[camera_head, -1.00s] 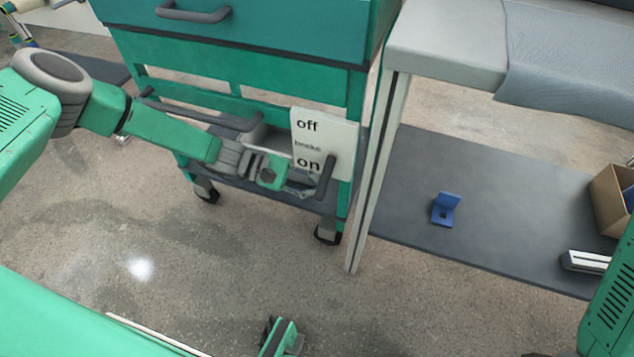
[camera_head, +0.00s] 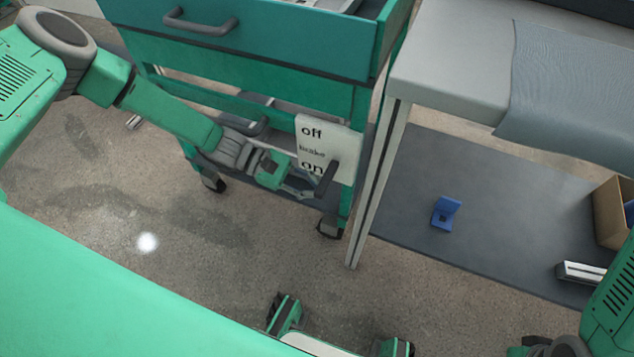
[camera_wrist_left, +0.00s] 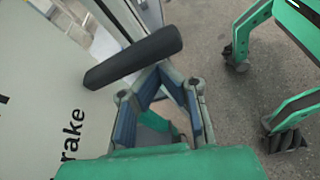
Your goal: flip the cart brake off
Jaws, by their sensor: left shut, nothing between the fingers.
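The brake plate (camera_head: 312,136) is a white panel on the green cart's near side, with "off" at the top, "brake" in the middle and "on" at the bottom. Its dark lever (camera_head: 327,177) points down beside "on". In the left wrist view the lever (camera_wrist_left: 133,57) crosses just beyond my fingertips. My left gripper (camera_head: 311,192) is shut and empty, with its tips close to the lever's lower end. I cannot tell whether they touch it. The right gripper is out of view.
The green cart (camera_head: 250,50) stands on casters, with a drawer handle (camera_head: 200,22) above. A grey table (camera_head: 440,75) stands close to its right. A blue bracket (camera_head: 445,213) and a cardboard box (camera_head: 610,210) are on the dark lower surface. Open floor lies in front.

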